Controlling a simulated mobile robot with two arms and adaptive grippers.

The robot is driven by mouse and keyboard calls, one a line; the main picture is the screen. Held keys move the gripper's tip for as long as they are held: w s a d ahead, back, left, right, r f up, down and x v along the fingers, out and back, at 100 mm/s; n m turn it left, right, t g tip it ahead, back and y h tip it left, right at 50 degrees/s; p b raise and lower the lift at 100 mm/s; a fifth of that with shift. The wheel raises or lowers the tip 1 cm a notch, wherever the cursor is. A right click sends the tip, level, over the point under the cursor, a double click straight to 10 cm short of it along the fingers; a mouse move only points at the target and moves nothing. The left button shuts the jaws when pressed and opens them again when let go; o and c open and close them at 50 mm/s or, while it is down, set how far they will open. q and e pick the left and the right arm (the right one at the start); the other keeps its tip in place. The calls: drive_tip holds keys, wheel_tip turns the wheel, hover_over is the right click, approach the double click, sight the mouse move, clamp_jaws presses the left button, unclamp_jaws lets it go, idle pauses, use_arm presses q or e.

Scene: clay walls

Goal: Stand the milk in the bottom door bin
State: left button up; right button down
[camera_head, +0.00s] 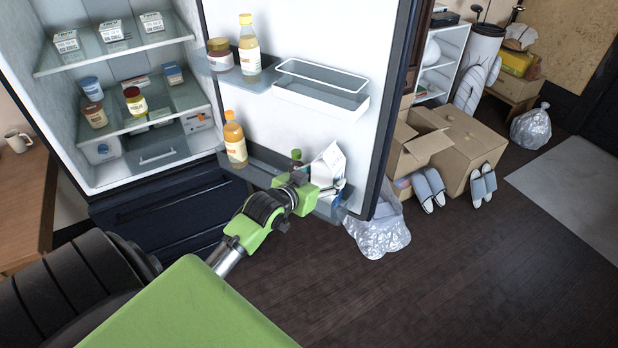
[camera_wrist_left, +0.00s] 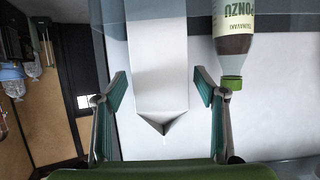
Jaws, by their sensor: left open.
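The milk (camera_head: 328,163), a white gable-top carton, stands roughly upright at the right end of the bottom door bin (camera_head: 259,178) of the open fridge. Its lower part is partly hidden by my left gripper (camera_head: 322,190). In the left wrist view the milk (camera_wrist_left: 160,60) appears upside down between the two fingers of my left gripper (camera_wrist_left: 162,84). The fingers are open, with a gap on each side of the carton. I cannot tell whether its base rests on the bin floor. My right gripper is not in view.
A green-capped ponzu bottle (camera_wrist_left: 234,40) stands close beside the carton. An orange-capped bottle (camera_head: 235,140) is at the bin's left end. The upper door bin (camera_head: 320,97) is above the milk. A plastic bag (camera_head: 380,235) and cardboard boxes (camera_head: 455,145) lie beyond the door edge.

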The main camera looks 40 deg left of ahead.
use_arm(q)
drive_tip(key=a+v, duration=0.1)
drive_tip(key=v, duration=0.8)
drive_tip(key=s+d+f+g, duration=0.25)
drive_tip(key=s+f, duration=0.25)
drive_tip(key=f, duration=1.1)
drive_tip(key=s+d+f+g, duration=0.1)
drive_tip(key=s+f+g, duration=0.25)
drive_tip(key=f, duration=1.35)
drive_tip(key=s+d+f+m+g, duration=0.1)
drive_tip(key=s+d+f+g, duration=0.1)
drive_tip(key=s+f, duration=0.5)
drive_tip(key=s+d+f+m+g, duration=0.1)
drive_tip(key=s+d+f, duration=0.4)
drive_tip(key=s, duration=1)
drive_tip(key=s+d+f+m+g+h, duration=0.1)
drive_tip(key=s+d+f+g, duration=0.2)
drive_tip(key=s+f, duration=0.7)
drive_tip(key=shift+s+d+m+b, duration=0.3)
drive_tip(key=shift+s+d, duration=0.3)
drive_tip(key=shift+d, duration=0.1)
